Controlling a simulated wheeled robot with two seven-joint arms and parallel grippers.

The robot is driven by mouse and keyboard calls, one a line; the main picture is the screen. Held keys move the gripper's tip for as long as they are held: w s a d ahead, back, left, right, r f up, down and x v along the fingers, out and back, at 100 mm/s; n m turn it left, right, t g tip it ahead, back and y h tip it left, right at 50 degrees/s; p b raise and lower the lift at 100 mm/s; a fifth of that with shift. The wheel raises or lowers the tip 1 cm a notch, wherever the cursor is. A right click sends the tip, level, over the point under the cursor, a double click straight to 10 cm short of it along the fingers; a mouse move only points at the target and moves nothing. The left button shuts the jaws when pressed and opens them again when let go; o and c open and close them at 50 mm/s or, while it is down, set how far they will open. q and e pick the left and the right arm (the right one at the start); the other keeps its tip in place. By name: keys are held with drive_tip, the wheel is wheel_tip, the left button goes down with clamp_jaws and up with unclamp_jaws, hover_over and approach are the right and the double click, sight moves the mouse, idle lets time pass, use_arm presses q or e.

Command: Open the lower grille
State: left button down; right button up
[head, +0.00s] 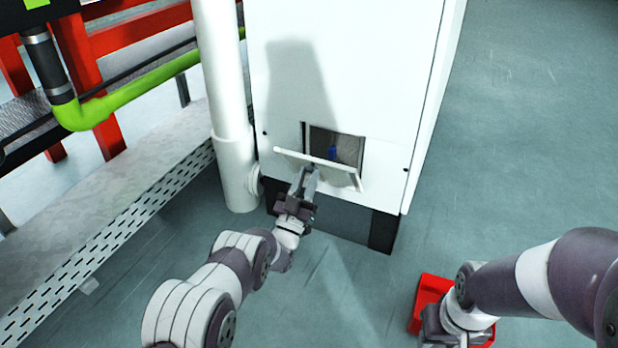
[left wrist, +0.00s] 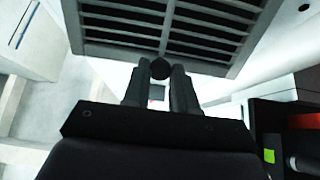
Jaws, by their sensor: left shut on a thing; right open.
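The lower grille (head: 318,166) is a white slatted panel low on the front of the white cabinet (head: 345,60). It is tilted outward at its top, and a dark opening (head: 338,146) shows behind it with a small blue thing (head: 332,153) inside. My left gripper (head: 308,172) is at the grille and shut on its small dark knob. In the left wrist view the fingers (left wrist: 160,75) close around the round knob (left wrist: 160,68), below the grille's slats (left wrist: 170,25). My right gripper (head: 455,335) is open at the lower right, away from the cabinet.
A red bin (head: 428,295) stands on the floor beside my right gripper, partly hidden by it. A white vertical pipe (head: 222,100) stands left of the cabinet. A perforated metal edge (head: 110,245) and red frame (head: 85,80) lie further left. The floor at right is clear.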

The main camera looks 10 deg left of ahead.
use_arm(q)
drive_tip(key=shift+f, duration=0.1)
idle(0.3)
drive_tip(key=c, duration=0.9)
unclamp_jaws()
drive_tip(key=p+v, duration=0.6)
drive_tip(key=v, duration=0.6)
drive_tip(key=shift+s+f, duration=0.25)
drive_tip(key=shift+s, duration=0.05)
drive_tip(key=shift+r, duration=0.1)
